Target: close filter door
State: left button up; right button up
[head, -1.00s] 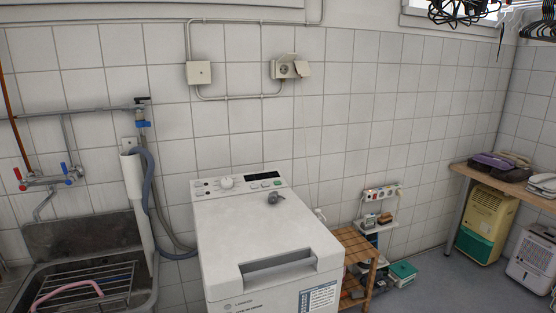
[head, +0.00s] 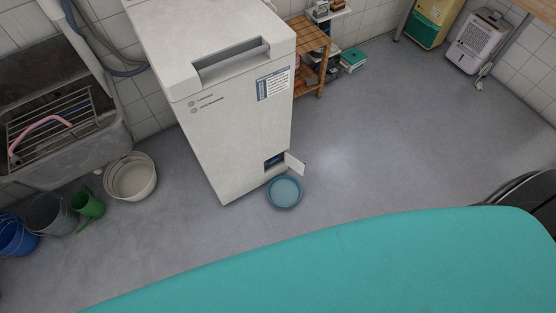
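The filter door (head: 296,164) is a small white flap low on the front of the white washing machine (head: 235,130). It stands open, swung out to the right. The dark filter opening (head: 274,161) shows beside it with something blue inside. A round blue bowl (head: 285,192) sits on the floor just below the opening and door. Neither of my grippers is in view.
A teal ironing board (head: 350,265) spans the front of the view, between me and the machine. A white basin (head: 130,176), a green jug (head: 88,204) and buckets (head: 48,214) stand at left. A wooden shelf (head: 313,50) stands right of the machine.

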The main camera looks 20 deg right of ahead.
aim_at(297, 165)
jog(key=l+u, duration=0.2)
jog(key=u, duration=0.2)
jog(key=l+u, duration=0.45)
jog(key=u, duration=0.3)
jog(key=l+u, duration=0.1)
jog(key=l, duration=0.3)
jog(key=k+l+u, duration=0.15)
jog(key=l, duration=0.25)
jog(key=k+l+u, duration=0.1)
jog(key=l, duration=0.35)
jog(key=k+l+u, duration=0.15)
jog(key=l, duration=0.25)
jog(key=k+l+u, duration=0.1)
jog(key=l, duration=0.25)
jog(key=k+l+u, duration=0.15)
jog(key=l, duration=0.25)
jog(key=k+l, duration=0.15)
jog(key=l, duration=0.2)
jog(key=k+l, duration=0.2)
jog(key=l, duration=0.15)
jog(key=k+l, duration=0.15)
jog(key=l, duration=0.15)
